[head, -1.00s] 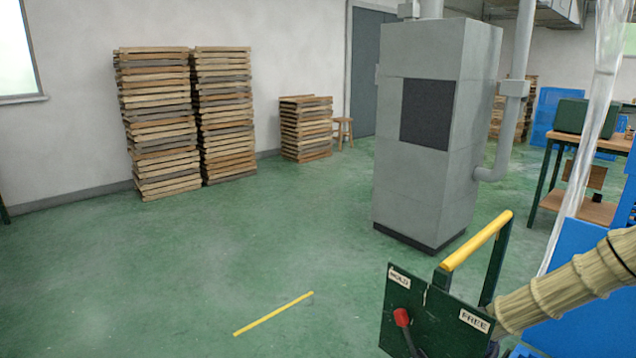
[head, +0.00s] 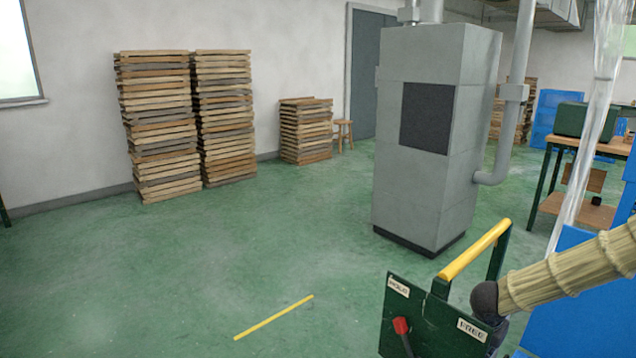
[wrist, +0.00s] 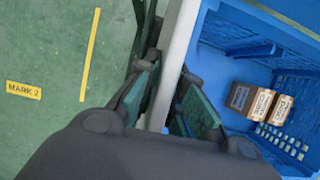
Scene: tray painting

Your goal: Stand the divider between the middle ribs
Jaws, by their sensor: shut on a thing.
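In the wrist view my gripper (wrist: 168,92) is shut, its green-padded fingers on both sides of a long light-grey strip, which I take to be the divider (wrist: 178,45) seen edge-on. The strip runs up past the top of the picture. It lies along the near side of a blue crate (wrist: 212,65); I cannot tell its height over the crate. A ridged blue part (wrist: 252,50) shows inside the crate; the middle ribs cannot be made out for certain. In the head view my gripper and the divider do not show.
Two brown labelled boxes (wrist: 250,100) sit in the crate. A green panel (head: 430,325) with a red lever (head: 401,326), marked HOLD and FREE, and a yellow-topped handle (head: 475,250) stands by my arm. A grey cabinet (head: 425,150) stands behind.

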